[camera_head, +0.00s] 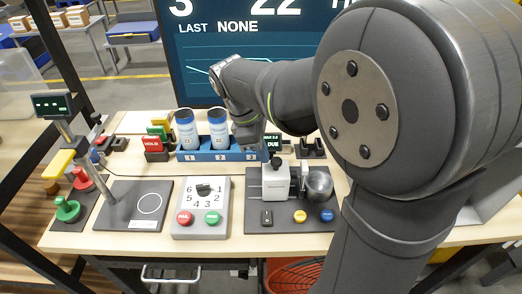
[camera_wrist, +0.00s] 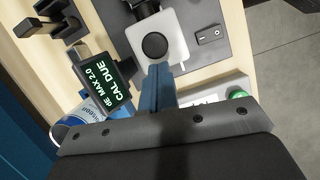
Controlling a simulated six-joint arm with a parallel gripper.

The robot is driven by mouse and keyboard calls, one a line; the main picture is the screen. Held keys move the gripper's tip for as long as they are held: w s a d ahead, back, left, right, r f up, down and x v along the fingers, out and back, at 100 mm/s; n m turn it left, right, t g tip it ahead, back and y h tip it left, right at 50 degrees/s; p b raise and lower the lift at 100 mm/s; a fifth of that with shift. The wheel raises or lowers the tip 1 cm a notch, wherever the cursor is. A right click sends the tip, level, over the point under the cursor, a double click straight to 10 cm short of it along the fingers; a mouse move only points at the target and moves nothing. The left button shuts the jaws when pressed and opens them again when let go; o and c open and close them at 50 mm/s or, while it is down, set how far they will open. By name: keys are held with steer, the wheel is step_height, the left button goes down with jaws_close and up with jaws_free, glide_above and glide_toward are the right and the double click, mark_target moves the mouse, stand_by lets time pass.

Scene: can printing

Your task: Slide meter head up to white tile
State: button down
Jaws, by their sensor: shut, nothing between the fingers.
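The meter head appears to be the white block with a round black knob on the dark station plate, seen in the head view (camera_head: 276,182) and from above in the wrist view (camera_wrist: 174,28). My gripper (camera_wrist: 157,72) has its blue fingers shut together and empty. Its fingertips appear at the block's edge beside the knob in the wrist view; I cannot tell whether they touch it. In the head view the fingertips are hard to make out behind the block. I cannot clearly make out a separate white tile. A small display (camera_wrist: 108,84) reads "CAL DUE".
A black switch (camera_head: 267,218), yellow button (camera_head: 300,216) and blue button (camera_head: 327,215) lie in front. Blue-and-white cans (camera_head: 187,130) stand in a blue rack (camera_head: 205,156) behind. A numbered dial panel (camera_head: 201,224) is left.

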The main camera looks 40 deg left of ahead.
steer(key=shift+w+d, duration=0.5)
steer(key=s+a+r, duration=0.4)
steer(key=a+r, duration=0.1)
steer(key=r, duration=0.5)
steer(key=shift+a, duration=0.35)
